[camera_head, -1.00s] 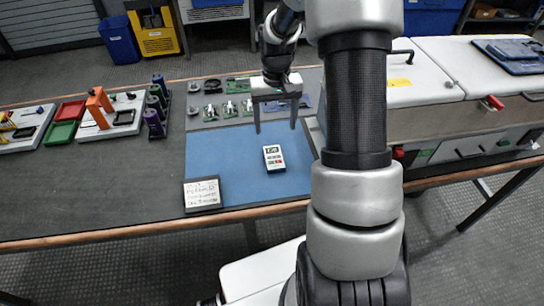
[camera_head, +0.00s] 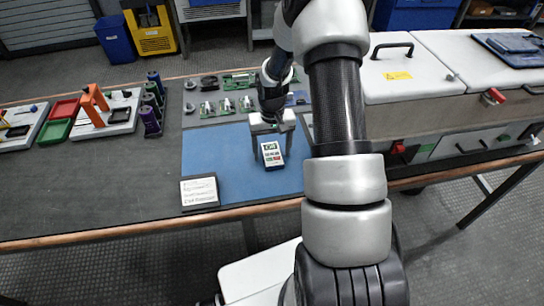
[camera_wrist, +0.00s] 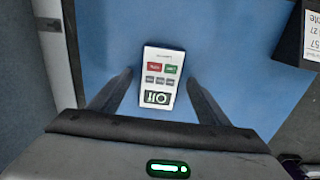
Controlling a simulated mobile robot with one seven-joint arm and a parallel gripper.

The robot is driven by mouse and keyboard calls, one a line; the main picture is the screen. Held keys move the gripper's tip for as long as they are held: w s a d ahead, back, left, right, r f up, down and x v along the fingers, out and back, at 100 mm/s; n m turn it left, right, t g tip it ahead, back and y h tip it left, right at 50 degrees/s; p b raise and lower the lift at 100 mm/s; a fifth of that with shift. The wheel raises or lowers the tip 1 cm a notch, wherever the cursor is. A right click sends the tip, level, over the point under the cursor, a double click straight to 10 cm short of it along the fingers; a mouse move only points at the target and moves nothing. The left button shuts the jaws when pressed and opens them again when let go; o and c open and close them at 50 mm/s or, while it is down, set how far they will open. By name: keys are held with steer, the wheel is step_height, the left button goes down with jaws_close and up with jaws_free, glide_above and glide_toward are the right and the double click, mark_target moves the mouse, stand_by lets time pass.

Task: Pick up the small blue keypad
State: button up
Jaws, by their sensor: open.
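The small keypad (camera_head: 272,153) lies face up on the blue mat (camera_head: 215,150). It has a pale face, dark bluish sides, a small display, and red, green and grey buttons. My gripper (camera_head: 272,148) is open above it, pointing down, one finger on either side. In the wrist view the keypad (camera_wrist: 161,75) lies between the fingers of my gripper (camera_wrist: 158,88), with a gap on both sides. It is not held. I cannot tell exactly how high the fingertips are above the mat.
A white label card (camera_head: 200,192) stands at the mat's near left edge. Several green circuit boards (camera_head: 225,105) lie behind the mat. A large metal cabinet (camera_head: 440,100) is at the right. Red and green trays (camera_head: 57,131) are at the far left.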

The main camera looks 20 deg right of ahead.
steer(key=shift+f, duration=0.3)
stand_by(0.5)
steer(key=shift+c, duration=0.4)
steer(key=c, duration=1.2)
